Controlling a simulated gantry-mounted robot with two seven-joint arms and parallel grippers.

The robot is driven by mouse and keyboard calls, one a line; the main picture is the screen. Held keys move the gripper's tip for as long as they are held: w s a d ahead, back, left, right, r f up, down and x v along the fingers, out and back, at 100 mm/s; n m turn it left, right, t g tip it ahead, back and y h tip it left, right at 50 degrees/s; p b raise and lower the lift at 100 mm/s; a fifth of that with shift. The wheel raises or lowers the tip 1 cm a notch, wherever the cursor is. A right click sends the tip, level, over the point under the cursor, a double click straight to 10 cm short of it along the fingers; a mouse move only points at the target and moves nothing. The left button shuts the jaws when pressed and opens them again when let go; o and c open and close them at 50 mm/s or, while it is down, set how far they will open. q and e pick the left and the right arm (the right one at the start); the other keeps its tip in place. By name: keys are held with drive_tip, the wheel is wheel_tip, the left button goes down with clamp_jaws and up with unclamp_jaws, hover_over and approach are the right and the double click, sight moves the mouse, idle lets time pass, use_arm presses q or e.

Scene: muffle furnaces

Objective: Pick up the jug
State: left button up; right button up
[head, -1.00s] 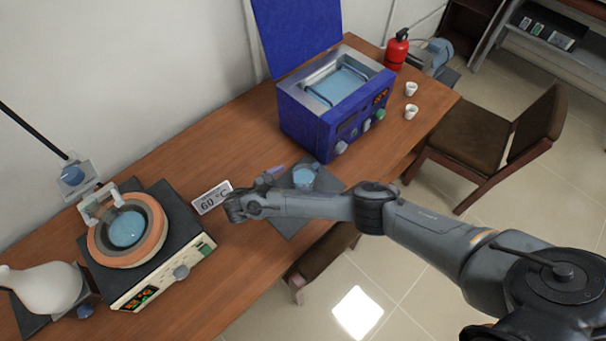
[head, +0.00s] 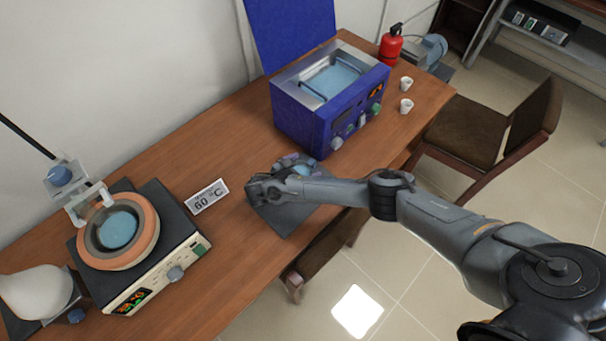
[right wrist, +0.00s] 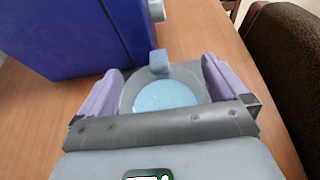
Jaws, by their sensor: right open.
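The jug (right wrist: 165,97) is a clear vessel with blue liquid, and a blue-grey part sticks up at its far rim. In the head view the jug (head: 303,169) stands on the dark mat, partly hidden behind my right gripper (head: 292,167). In the right wrist view my right gripper (right wrist: 164,88) is open, with one purple finger on each side of the jug. I cannot tell whether the fingers touch it. My left gripper is not in view.
A blue water bath (head: 318,122) stands just beyond the jug. A 60 °C sign (head: 207,197) and a heating bath (head: 150,262) are to the left. Two white cups (head: 406,106) stand right of the water bath. A chair (head: 470,135) is beside the table.

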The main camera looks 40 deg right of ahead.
drive_tip(key=shift+c, duration=0.3)
drive_tip(key=c, duration=1.5)
drive_tip(key=shift+c, duration=0.2)
drive_tip(key=shift+r, duration=0.1)
drive_tip(key=shift+r, duration=0.4)
drive_tip(key=s+d+r+p, duration=0.6)
drive_tip(key=s+r+p, duration=0.3)
drive_tip(key=r, duration=0.1)
drive_tip(key=shift+s+d, duration=0.2)
drive_tip(key=shift+s, duration=0.15)
